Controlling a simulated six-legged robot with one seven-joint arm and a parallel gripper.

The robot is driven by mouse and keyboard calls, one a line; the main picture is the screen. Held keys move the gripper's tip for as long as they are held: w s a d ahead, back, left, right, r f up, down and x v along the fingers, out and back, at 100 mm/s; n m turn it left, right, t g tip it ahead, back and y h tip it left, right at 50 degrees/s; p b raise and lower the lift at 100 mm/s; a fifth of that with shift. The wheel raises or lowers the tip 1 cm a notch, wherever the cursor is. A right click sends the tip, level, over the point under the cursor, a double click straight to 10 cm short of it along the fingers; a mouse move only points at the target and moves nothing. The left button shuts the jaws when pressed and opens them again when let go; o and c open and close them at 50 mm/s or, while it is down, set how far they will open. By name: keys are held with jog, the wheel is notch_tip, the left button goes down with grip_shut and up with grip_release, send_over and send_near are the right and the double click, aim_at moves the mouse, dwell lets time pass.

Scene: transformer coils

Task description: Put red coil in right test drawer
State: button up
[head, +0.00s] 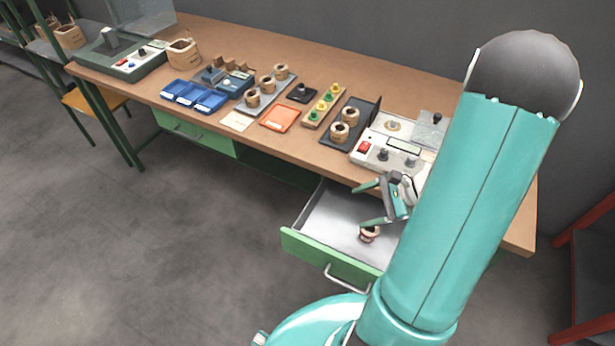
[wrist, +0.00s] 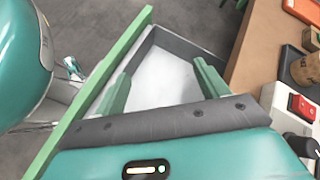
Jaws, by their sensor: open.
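The right test drawer (head: 335,228) is pulled open under the table, with a green front and a pale grey inside. A small wooden coil (head: 369,235) with a dark reddish band shows inside the drawer, just below the lower finger in the head view. My gripper (head: 368,205) is open over the drawer, its two green fingers spread with nothing between them. The fingers also show in the wrist view (wrist: 163,85), above the bare drawer floor (wrist: 165,72). The coil does not show in the wrist view.
A test device (head: 400,147) with a red switch stands at the table edge above the drawer. Left of it are a black tray (head: 343,140) of coils, an orange tray (head: 281,117) and blue bins (head: 194,97). A green closed drawer (head: 195,135) is further left.

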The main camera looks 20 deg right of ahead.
jog(key=s+a+r+n+h, duration=0.2)
jog(key=a+r+n+h, duration=0.2)
jog(key=a+r+n, duration=0.5)
jog(key=s+a+r+n+h, duration=0.2)
jog(key=a+r+n+h, duration=0.3)
jog(key=a+r+n, duration=0.4)
notch_tip(320, 180, up, 8)
jog(key=shift+s+a+f+n, duration=0.25)
jog(key=shift+a+n, duration=0.1)
jog(key=shift+n, duration=0.45)
jog(key=shift+s+d, duration=0.1)
jog(key=shift+s, duration=0.05)
